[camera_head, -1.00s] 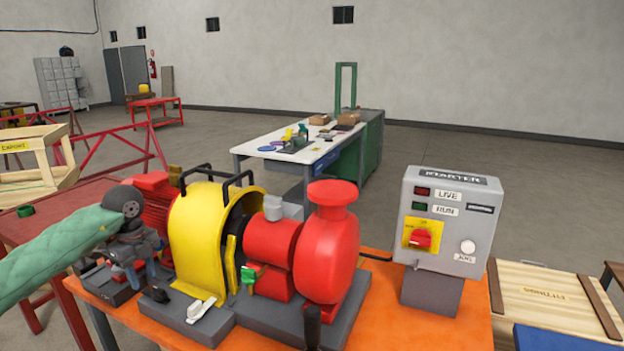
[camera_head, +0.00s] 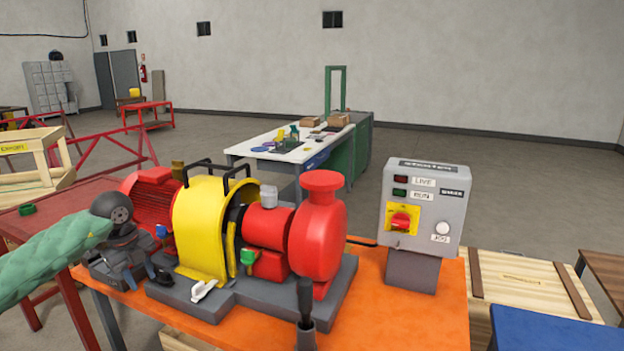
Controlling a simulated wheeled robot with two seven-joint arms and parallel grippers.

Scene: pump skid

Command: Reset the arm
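My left arm, in a green padded sleeve (camera_head: 50,255), comes in from the left. Its dark grey gripper (camera_head: 135,275) points down at the left end of the pump skid, in front of the red motor (camera_head: 150,205). The fingers are small and dark against the grey base, so I cannot tell whether they are open or touch anything. My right arm and gripper are out of view. The yellow guard (camera_head: 197,230) stands upright over the coupling, right of the gripper, beside the red pump (camera_head: 318,240).
The skid stands on an orange table (camera_head: 400,315). A grey starter box (camera_head: 425,205) with a red knob (camera_head: 401,221) is at right. A black-handled tool (camera_head: 305,300) stands upright at the front. A wooden crate (camera_head: 525,285) and a blue surface (camera_head: 555,330) lie farther right.

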